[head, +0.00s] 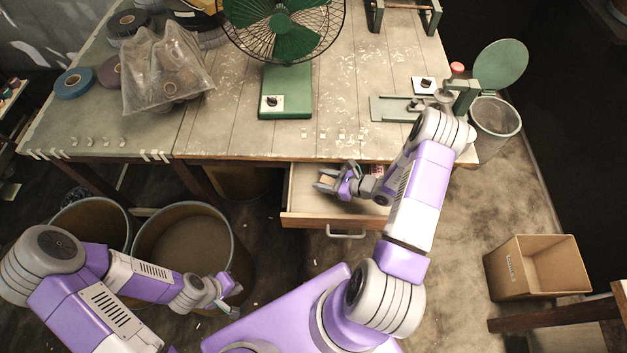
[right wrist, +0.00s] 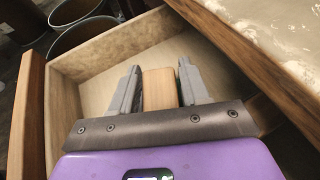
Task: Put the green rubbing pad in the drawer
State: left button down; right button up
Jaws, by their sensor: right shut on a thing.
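The drawer (head: 318,217) under the table is pulled open, and its inside also shows in the right wrist view (right wrist: 106,83). My right gripper (head: 326,181) reaches into the drawer space from the right. In the right wrist view its two grey fingers (right wrist: 158,76) are shut on a tan, wood-coloured block (right wrist: 159,90), over the drawer floor. No green side of this block shows, so I cannot tell for sure that it is the rubbing pad. Whether it touches the floor is unclear. My left gripper (head: 232,296) is low at the left, away from the drawer; its finger opening is unclear.
The table edge (head: 270,158) runs just above the drawer. A green fan (head: 287,90), a plastic bag (head: 165,75) and tape rolls (head: 74,83) stand on the table. Bins (head: 240,262) stand left of the drawer. A cardboard box (head: 540,270) is at the right.

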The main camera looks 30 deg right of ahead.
aim_at(313, 179)
jog(key=shift+f, duration=0.4)
jog(key=w+a, duration=0.2)
jog(key=w, duration=0.1)
jog(key=shift+w+a+b, duration=0.1)
jog(key=shift+a+b, duration=0.2)
jog(key=shift+f, duration=0.6)
jog(key=shift+d, duration=0.1)
jog(key=shift+f+b, duration=0.1)
jog(key=shift+b, duration=0.2)
jog(key=o, duration=0.6)
jog(key=shift+f, duration=0.1)
jog(key=o, duration=0.4)
jog(key=shift+o, duration=0.2)
